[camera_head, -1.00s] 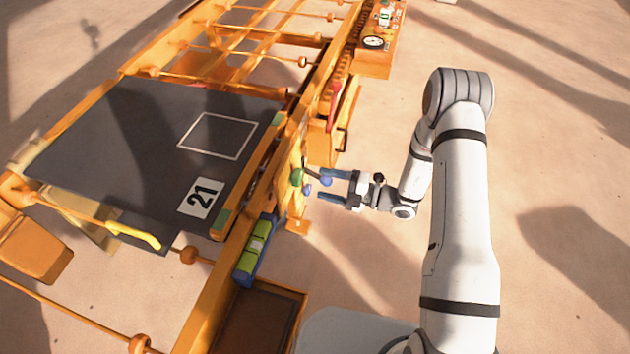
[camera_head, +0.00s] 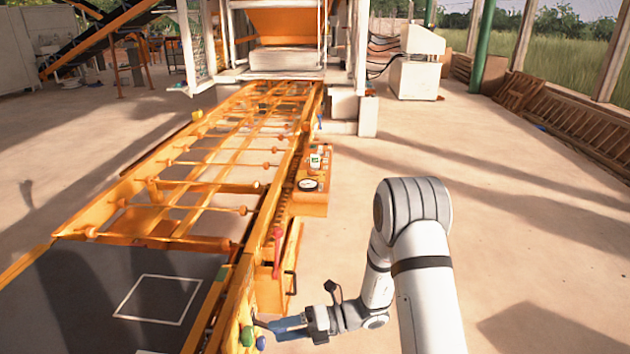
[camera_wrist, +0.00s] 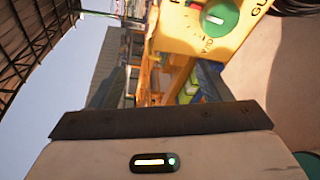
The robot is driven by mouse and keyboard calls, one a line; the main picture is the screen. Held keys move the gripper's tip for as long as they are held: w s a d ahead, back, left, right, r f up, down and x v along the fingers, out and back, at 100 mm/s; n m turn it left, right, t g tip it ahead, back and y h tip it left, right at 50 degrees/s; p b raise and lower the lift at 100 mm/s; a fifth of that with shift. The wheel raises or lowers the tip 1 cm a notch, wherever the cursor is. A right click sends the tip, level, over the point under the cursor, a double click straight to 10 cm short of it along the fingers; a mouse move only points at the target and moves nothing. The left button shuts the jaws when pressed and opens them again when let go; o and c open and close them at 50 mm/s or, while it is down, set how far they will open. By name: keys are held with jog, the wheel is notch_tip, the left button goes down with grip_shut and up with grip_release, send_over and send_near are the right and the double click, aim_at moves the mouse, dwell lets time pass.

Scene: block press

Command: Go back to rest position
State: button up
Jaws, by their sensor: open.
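My gripper (camera_head: 272,327) is open and empty in the head view, low in the middle, with its blue fingers pointing left. Its tips are close to the yellow control panel with a green knob (camera_head: 247,336) and a blue knob (camera_head: 260,342); I cannot tell whether they touch. My white arm reaches down from the right. In the wrist view the green knob (camera_wrist: 220,18) shows large at the top, with a red part beside it.
The orange conveyor frame (camera_head: 215,185) runs away on the left, with a dark plate (camera_head: 95,290) near me. A gauge box (camera_head: 310,200) and a red lever (camera_head: 277,240) are on its right side. A white machine stands behind. The floor to the right is clear.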

jog(key=s+d+r+n+t+h+p, duration=0.2)
jog(key=s+d+r+n+h, duration=0.5)
jog(key=d+r+n, duration=0.4)
jog(key=s+d+r+n+t+h+p, duration=0.3)
jog(key=s+d+r+n+h, duration=0.5)
jog(key=n, duration=1.1)
jog(key=d+r+h, duration=0.1)
jog(key=d+r, duration=0.2)
jog(key=r, duration=0.2)
jog(key=shift+s+d+r+n, duration=0.15)
jog(key=shift+s+r+n, duration=0.15)
jog(key=shift+r, duration=0.05)
